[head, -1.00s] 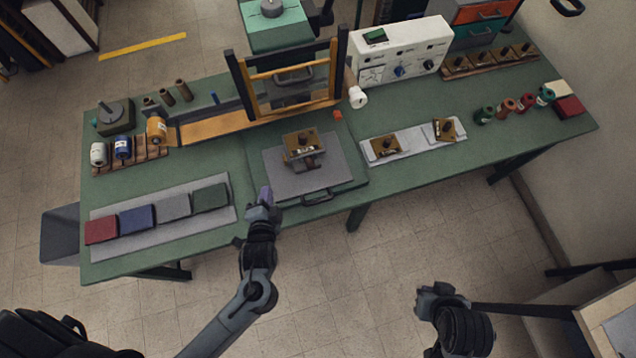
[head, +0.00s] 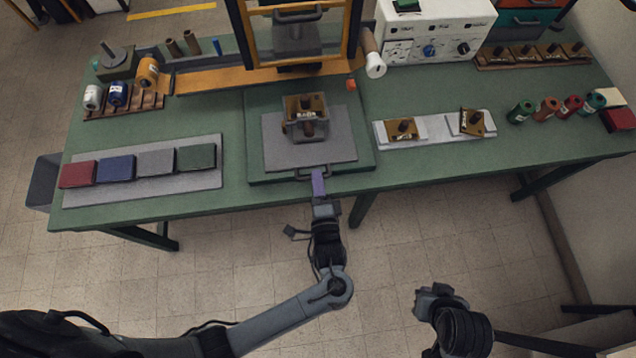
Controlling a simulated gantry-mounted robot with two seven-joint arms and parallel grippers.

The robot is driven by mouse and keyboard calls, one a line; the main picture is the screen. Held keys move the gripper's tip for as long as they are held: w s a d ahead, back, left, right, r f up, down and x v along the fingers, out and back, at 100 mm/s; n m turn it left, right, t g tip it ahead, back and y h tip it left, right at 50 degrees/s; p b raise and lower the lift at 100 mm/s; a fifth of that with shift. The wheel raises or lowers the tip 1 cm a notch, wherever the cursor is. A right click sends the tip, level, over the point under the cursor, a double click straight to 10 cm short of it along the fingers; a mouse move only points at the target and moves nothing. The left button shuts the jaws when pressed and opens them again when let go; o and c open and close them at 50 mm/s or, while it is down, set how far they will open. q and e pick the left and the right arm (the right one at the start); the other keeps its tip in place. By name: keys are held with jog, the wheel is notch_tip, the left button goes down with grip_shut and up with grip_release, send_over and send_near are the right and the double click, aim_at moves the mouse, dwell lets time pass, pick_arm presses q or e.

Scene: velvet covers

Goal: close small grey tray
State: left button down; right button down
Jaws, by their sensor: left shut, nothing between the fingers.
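The small grey tray (head: 282,154) is a flat plate on the green base in the middle of the bench. A dark handle (head: 301,177) is at its front edge. A brown and grey block with a knob (head: 305,117) sits on the tray. My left gripper (head: 318,176) is shut and empty, its purple fingers right at the handle and hiding part of it; I cannot tell whether they touch. My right gripper (head: 432,293) is low in front of the bench, away from the tray, and its fingers are unclear.
A yellow and black press frame (head: 250,40) stands behind the tray. Coloured fabric pads (head: 116,168) lie on a grey strip at left. Two brass pieces on a pale plate (head: 430,132) lie at right, with thread spools (head: 546,109) beyond. Floor in front is clear.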

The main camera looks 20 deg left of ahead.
aim_at(310, 136)
pick_arm(q)
jog(key=x, duration=1)
jog(key=shift+w+a, duration=0.1)
jog(key=shift+w, duration=0.1)
